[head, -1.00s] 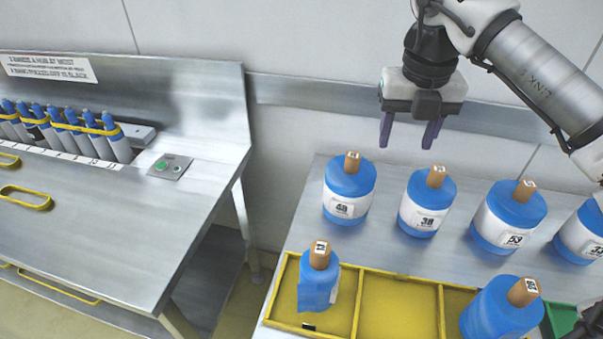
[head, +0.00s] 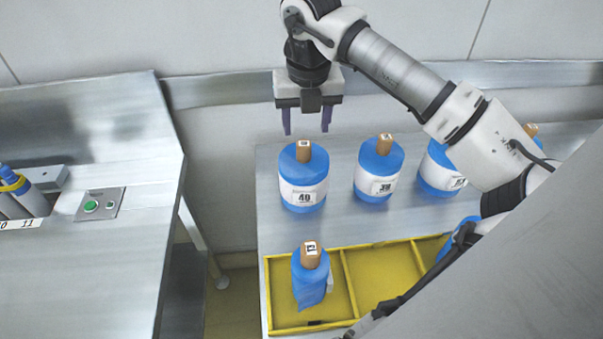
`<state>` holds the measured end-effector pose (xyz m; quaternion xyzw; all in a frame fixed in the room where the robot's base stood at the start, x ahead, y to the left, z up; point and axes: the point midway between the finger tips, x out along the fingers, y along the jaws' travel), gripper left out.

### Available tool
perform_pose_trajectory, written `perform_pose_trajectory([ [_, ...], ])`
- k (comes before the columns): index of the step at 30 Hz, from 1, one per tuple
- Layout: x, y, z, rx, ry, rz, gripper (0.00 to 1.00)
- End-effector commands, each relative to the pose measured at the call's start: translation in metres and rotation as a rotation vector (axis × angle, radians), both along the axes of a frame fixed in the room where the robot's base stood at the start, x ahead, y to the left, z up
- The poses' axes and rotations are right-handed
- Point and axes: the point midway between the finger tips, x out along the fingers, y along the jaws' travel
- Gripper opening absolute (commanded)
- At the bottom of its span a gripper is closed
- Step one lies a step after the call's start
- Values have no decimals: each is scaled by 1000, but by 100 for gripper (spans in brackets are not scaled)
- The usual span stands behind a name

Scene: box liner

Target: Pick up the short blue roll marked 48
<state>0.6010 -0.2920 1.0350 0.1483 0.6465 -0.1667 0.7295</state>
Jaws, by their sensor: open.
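A short blue roll (head: 300,172) with a white band and a brown core top stands upright at the left end of the back row on the metal table. Its label is blurred and reads like 40 or 48. My gripper (head: 307,129) is open and empty, with its two purple fingers pointing down. In the head view the fingers show just above and behind the roll's core, one to each side. They do not visibly touch it, and the exact depth gap cannot be told.
Another roll (head: 379,165), marked like 38 or 39, stands to the right, with a third (head: 437,174) beyond it partly behind my arm. A yellow divided tray (head: 344,285) in front holds a roll (head: 310,278) with a loose blue sheet. A metal bench (head: 90,265) stands left.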

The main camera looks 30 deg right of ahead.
Motion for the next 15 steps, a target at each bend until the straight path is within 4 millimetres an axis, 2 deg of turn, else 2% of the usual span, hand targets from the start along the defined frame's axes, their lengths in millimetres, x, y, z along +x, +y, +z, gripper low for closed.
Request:
perform_pose_trajectory([
  [3,1,-1,-14,2,1,-1,54],
  [11,5,-1,-33,3,1,1,54],
  [15,9,-2,-55,4,1,-1,54],
])
